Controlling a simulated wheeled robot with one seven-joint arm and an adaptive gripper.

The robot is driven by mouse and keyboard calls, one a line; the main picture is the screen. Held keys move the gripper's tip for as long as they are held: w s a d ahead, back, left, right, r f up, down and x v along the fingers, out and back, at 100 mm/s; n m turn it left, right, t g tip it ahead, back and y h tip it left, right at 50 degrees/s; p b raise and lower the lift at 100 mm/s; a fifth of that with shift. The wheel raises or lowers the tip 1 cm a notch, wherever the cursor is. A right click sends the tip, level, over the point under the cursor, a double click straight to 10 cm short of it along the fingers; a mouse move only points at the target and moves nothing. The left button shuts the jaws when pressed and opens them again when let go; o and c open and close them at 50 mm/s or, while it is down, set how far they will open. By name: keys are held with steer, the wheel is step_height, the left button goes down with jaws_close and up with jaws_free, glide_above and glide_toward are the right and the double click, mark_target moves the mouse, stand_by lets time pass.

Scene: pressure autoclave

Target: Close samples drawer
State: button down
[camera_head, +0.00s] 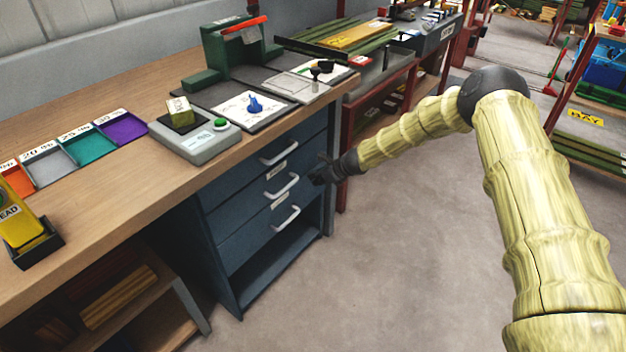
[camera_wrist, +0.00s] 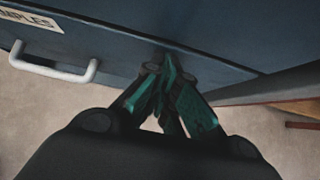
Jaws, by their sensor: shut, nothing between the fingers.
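The blue drawer cabinet (camera_head: 265,195) stands under the wooden bench, with three pale bar handles one above another. In the wrist view a label ending in "MPLES" (camera_wrist: 28,18) sits on a blue front (camera_wrist: 120,35), just above a white handle (camera_wrist: 55,65). In the head view the labels are too small to read; the middle handle (camera_head: 282,187) is nearest my gripper's height. My gripper (camera_head: 318,172) is shut and empty at the right side of the drawer fronts. Its fingertips (camera_wrist: 165,72) are at or very near the blue front, right of the handle; contact is unclear. How far the drawer stands out is unclear.
The bench top (camera_head: 120,90) overhangs the cabinet and carries a scale (camera_head: 195,138), coloured trays (camera_head: 88,145) and a green press (camera_head: 232,45). A red-legged rack (camera_head: 343,150) stands right of the cabinet. The grey floor (camera_head: 385,260) in front is clear.

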steer(key=shift+w+a+r, duration=0.2)
steer(key=shift+r, duration=0.05)
steer(key=shift+s, duration=0.1)
